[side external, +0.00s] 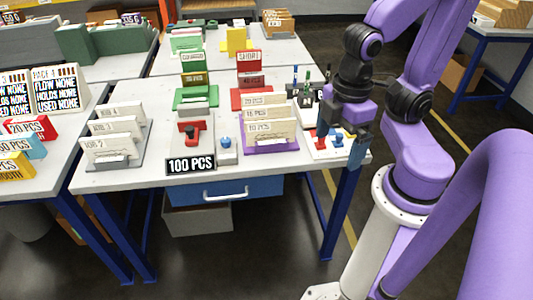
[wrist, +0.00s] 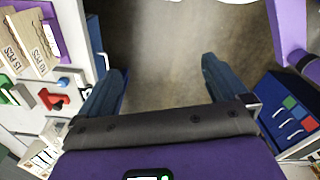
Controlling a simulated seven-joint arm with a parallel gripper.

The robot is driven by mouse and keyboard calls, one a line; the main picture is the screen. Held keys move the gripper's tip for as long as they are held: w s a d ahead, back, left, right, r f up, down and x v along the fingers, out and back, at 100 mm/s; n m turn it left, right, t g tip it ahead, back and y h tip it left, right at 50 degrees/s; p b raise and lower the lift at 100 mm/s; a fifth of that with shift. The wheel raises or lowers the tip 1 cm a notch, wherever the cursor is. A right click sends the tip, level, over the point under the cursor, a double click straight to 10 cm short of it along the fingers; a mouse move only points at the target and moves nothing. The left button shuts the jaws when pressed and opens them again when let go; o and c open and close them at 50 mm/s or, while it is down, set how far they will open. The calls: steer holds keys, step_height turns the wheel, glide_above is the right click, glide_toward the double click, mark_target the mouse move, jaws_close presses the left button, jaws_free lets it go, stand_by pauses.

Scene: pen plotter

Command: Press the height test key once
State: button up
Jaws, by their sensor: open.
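A white plotter base (side external: 345,152) sits at the right front corner of the near table, with a red part (side external: 321,142) and a blue part (side external: 338,140) on it. A red piece (wrist: 50,98) and a blue knob (wrist: 65,81) on a white surface also show at the left of the wrist view. I cannot read which part is the height test key. My gripper (side external: 354,152) points down near the table's right edge and partly hides the base. In the wrist view my gripper (wrist: 165,80) is open and empty, with floor between its fingers.
A purple rack with cards (side external: 268,120) stands left of the base, and upright pens (side external: 307,92) stand behind it. Floor is open beyond the table edge.

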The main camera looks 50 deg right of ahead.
jaws_close()
stand_by(0.3)
stand_by(1.5)
